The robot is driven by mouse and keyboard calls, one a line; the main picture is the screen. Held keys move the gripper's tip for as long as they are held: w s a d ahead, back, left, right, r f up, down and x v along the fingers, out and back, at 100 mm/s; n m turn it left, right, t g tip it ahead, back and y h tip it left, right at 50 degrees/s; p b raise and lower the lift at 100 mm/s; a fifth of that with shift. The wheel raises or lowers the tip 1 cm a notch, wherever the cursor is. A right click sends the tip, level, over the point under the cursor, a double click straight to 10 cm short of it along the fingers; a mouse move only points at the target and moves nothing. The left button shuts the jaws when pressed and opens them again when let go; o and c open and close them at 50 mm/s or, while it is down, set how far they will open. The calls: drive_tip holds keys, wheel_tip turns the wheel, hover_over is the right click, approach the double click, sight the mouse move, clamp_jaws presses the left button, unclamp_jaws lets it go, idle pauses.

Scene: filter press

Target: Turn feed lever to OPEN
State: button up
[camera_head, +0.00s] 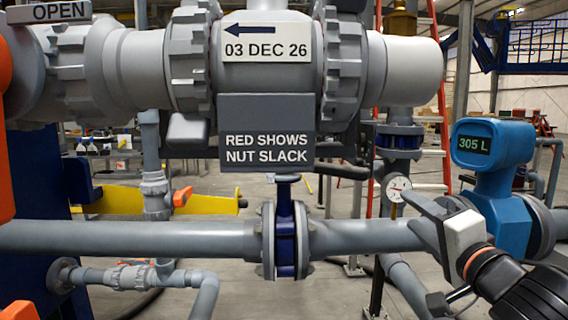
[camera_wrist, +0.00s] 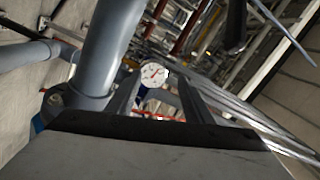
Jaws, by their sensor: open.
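No part is clearly marked as the feed lever. An orange handle-like part (camera_head: 5,140) is cut off by the left edge in the head view, below an OPEN plate (camera_head: 60,12). I cannot tell which orange part is the lever. My gripper (camera_head: 418,212) is at right, in front of the horizontal grey pipe, far from both. In the wrist view its open jaws (camera_wrist: 157,82) are empty.
A large grey valve body (camera_head: 270,75) fills the top. A horizontal grey pipe (camera_head: 150,238) with a blue flange crosses below. A dial gauge (camera_head: 397,188) and blue flow meter (camera_head: 493,165) stand close to my gripper. The gauge (camera_wrist: 154,74) appears between the jaws.

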sight(339, 164)
drive_tip(key=s+a+r+y, duration=0.1)
drive_tip(key=a+y, duration=0.1)
drive_tip(key=s+a+r+y, duration=0.1)
drive_tip(key=a+r+y, duration=0.1)
drive_tip(key=a+y, duration=0.1)
drive_tip(key=s+a+r+y, duration=0.2)
drive_tip(key=a, duration=0.1)
drive_tip(key=shift+a+r+y, duration=0.2)
drive_tip(key=shift+a+y, duration=0.05)
drive_tip(key=shift+y, duration=0.15)
drive_tip(key=shift+x, duration=4.5)
drive_tip(key=shift+f, duration=0.1)
drive_tip(key=c, duration=0.7)
